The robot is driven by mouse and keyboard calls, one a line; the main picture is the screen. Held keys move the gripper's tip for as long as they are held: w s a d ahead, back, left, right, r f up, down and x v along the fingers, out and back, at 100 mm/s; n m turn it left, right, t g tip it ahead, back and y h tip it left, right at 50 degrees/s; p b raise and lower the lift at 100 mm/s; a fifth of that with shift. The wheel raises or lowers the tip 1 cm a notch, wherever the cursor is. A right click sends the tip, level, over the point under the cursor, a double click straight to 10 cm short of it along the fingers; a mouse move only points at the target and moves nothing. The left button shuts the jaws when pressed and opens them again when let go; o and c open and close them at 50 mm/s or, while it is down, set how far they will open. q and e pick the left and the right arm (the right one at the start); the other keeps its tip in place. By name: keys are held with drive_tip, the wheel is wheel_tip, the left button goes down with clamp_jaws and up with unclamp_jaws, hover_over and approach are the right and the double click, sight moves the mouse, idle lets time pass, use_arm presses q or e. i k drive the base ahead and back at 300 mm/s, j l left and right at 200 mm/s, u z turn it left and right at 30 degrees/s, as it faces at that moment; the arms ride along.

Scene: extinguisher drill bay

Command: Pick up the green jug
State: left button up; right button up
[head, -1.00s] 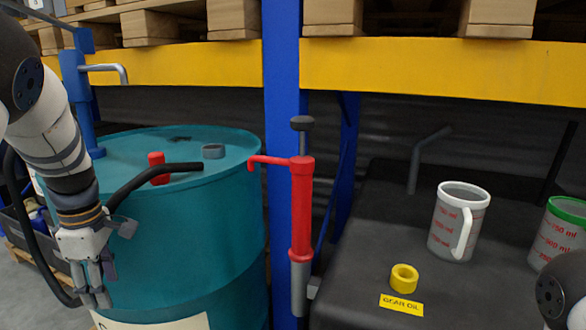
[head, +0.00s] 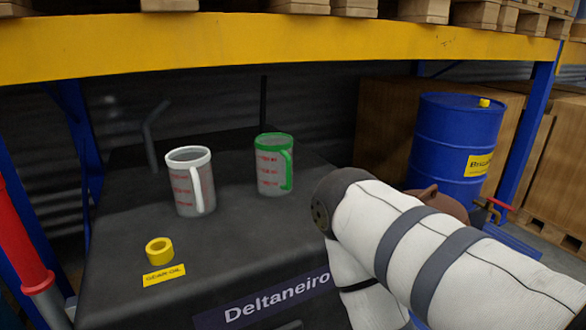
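The green jug (head: 269,165) is a clear measuring jug with red markings and a green rim and handle. It stands upright on the black tank top (head: 232,245), with its handle on its right side. A similar jug with a white rim and handle (head: 187,184) stands to its left, apart from it. My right arm comes in from the lower right, in front of and to the right of the green jug. Its gripper is not visible. My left gripper is out of the picture.
A yellow ring-shaped cap (head: 159,251) sits by the gear oil label at the tank's left front. A red pump (head: 18,240) is at the left edge. A blue drum (head: 456,147) stands behind right. A yellow shelf beam (head: 270,45) crosses above the jugs.

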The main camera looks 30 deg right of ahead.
sight(273, 151)
drive_tip(key=k+l+z, duration=0.1)
drive_tip(key=z, duration=0.65)
drive_tip(key=u, duration=0.15)
drive_tip(key=i+l, duration=0.05)
